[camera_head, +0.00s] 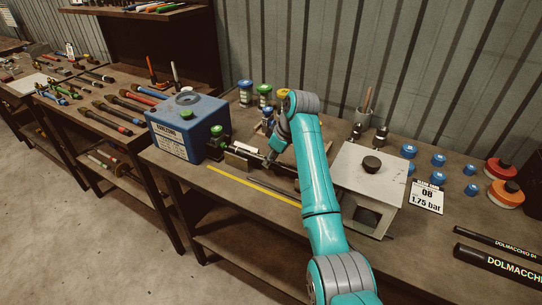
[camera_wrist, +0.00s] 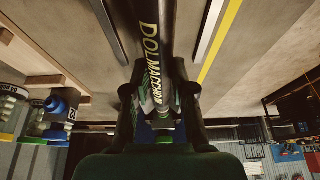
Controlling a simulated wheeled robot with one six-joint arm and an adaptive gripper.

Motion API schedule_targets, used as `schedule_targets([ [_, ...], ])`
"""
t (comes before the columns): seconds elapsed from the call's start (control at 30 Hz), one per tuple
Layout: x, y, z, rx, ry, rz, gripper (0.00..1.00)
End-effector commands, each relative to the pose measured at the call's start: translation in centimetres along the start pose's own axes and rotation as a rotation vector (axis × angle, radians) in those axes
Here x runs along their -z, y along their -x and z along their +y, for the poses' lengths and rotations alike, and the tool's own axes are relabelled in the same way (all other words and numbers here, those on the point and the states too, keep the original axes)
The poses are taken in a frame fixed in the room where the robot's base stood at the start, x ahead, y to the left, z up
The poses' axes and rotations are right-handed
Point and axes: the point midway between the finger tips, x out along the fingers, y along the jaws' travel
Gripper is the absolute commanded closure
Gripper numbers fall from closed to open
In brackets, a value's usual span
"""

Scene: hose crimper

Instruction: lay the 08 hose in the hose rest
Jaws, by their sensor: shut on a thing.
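In the wrist view my gripper (camera_wrist: 160,98) is shut on a black hose (camera_wrist: 153,35) with gold DOLMACCHIO lettering. Its number is hidden near the fingers, so I cannot confirm it as the 08 hose. Green and pale metal parts show between the fingers. In the head view my gripper (camera_head: 270,157) is low over the middle of the bench, right of the blue machine, and partly hidden by my arm.
A blue machine (camera_head: 186,125) stands left of my gripper. A grey box with a black knob (camera_head: 368,185) stands right of my arm, beside an "08 1.75 bar" sign (camera_head: 427,196). Two black hoses (camera_head: 497,264) lie at the right. A yellow strip (camera_head: 254,186) runs along the front.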

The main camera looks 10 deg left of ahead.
Motion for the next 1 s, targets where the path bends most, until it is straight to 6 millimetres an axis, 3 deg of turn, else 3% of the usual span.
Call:
schedule_targets([
  [0.27, 0.0, 0.0, 0.0, -0.001, 0.0, 0.001, 1.0],
  [0.3, 0.0, 0.0, 0.0, -0.001, 0.0, 0.001, 0.71],
  [0.4, 0.0, 0.0, 0.0, -0.001, 0.0, 0.001, 0.46],
  [0.77, 0.0, 0.3, 0.0, -0.001, 0.0, 0.001, 0.46],
  [1.0, 0.0, 3.6, 0.1, -0.002, -0.001, 0.002, 0.46],
])
